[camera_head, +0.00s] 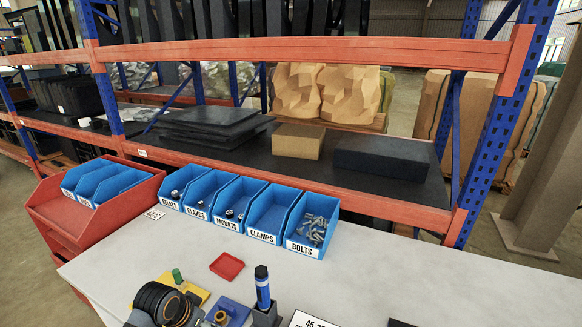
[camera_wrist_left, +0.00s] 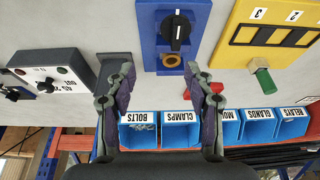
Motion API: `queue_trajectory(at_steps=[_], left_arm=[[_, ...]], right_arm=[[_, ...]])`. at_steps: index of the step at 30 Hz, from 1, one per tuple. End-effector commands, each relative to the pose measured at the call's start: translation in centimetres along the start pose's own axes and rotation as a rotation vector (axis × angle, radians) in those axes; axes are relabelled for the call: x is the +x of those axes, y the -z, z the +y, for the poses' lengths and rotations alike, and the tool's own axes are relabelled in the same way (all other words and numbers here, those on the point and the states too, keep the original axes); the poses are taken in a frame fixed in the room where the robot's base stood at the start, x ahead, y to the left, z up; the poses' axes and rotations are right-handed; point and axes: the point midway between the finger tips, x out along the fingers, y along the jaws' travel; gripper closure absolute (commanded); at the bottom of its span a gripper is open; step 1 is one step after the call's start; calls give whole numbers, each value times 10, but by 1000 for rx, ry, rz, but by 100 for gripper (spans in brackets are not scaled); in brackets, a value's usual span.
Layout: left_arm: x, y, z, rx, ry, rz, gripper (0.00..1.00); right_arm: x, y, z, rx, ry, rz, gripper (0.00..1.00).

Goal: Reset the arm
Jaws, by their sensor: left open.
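In the left wrist view my left gripper (camera_wrist_left: 160,67) is open, its two dark fingers apart with nothing between them. It is above the table, and the camera sees the scene upside down. Beyond the fingertips is a blue board with a black rotary knob (camera_wrist_left: 176,30). A yellow board (camera_wrist_left: 270,35) with numbered slots and a green peg (camera_wrist_left: 262,80) lies to its right. A grey box with a dial (camera_wrist_left: 45,70) stands to the left. In the head view no gripper's fingers can be made out. My right gripper is not in view.
Blue bins line the table's back edge, including clamps (camera_head: 266,216) and bolts (camera_head: 311,226). A red tray (camera_head: 227,266) lies in front of them. A dark holder (camera_head: 266,313) bears an upright blue-and-black tool (camera_head: 262,286). Shelving (camera_head: 300,186) stands behind.

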Motion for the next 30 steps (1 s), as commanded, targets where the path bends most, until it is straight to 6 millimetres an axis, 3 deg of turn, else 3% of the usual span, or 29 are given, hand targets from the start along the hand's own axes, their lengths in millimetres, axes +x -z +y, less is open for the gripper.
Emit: queue_trajectory(at_steps=[1,6,16,23,30], left_arm=[[2,-18,14,-12,5,-12,47],[-5,-64,42,-70,53,-34,47],[-40,-131,66,-201,156,-72,47],[27,-146,56,-210,159,-99,47],[106,-180,49,-220,154,-133,47]], right_arm=[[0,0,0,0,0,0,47],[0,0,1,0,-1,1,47],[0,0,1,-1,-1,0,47],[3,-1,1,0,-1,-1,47],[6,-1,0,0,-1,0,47]])
